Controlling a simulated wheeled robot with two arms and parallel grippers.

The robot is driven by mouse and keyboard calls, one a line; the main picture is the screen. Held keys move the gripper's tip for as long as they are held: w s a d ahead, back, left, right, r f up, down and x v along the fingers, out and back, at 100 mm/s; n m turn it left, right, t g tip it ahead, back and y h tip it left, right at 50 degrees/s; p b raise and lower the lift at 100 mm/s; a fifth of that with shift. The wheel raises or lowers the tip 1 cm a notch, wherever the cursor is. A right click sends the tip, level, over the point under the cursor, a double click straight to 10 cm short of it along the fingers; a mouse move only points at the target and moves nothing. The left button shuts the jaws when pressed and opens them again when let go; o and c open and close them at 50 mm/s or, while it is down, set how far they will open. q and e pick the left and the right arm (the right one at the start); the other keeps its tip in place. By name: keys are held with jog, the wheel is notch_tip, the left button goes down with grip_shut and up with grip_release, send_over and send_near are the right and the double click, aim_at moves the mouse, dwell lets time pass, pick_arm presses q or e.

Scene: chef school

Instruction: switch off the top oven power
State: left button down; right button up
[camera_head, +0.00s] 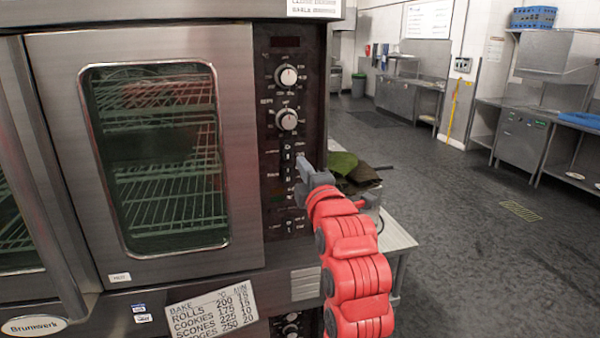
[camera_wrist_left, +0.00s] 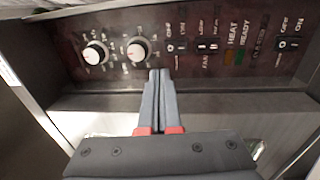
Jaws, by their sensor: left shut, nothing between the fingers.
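The top oven (camera_head: 50,60) has a dark control panel (camera_head: 264,100) to the right of its closed glass door. Two silver knobs sit high on it, with small rocker switches (camera_head: 287,155) below. In the left wrist view the panel lies sideways: an OFF/ON rocker (camera_wrist_left: 175,46), a FAN rocker (camera_wrist_left: 208,46), HEAT and READY lights, then another OFF/ON rocker (camera_wrist_left: 288,44). My left gripper (camera_head: 303,160) is shut and empty. Its tips (camera_wrist_left: 158,74) point at the panel between the lower knob (camera_wrist_left: 138,50) and the first rocker. I cannot tell whether they touch. The right gripper is out of view.
A printed baking chart (camera_head: 212,312) is below the door. A grey table (camera_head: 398,236) with dark green cloths (camera_head: 345,163) stands right of the oven. Open grey floor (camera_head: 470,240) lies beyond, with steel counters at the back.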

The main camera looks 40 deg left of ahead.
pick_arm(q)
jog(key=shift+s+d+r, duration=0.15)
jog(key=shift+s+d, duration=0.2)
jog(key=shift+d, duration=0.2)
jog(key=shift+s+d+r, duration=0.1)
jog(key=shift+s+d, duration=0.2)
jog(key=shift+d, duration=0.25)
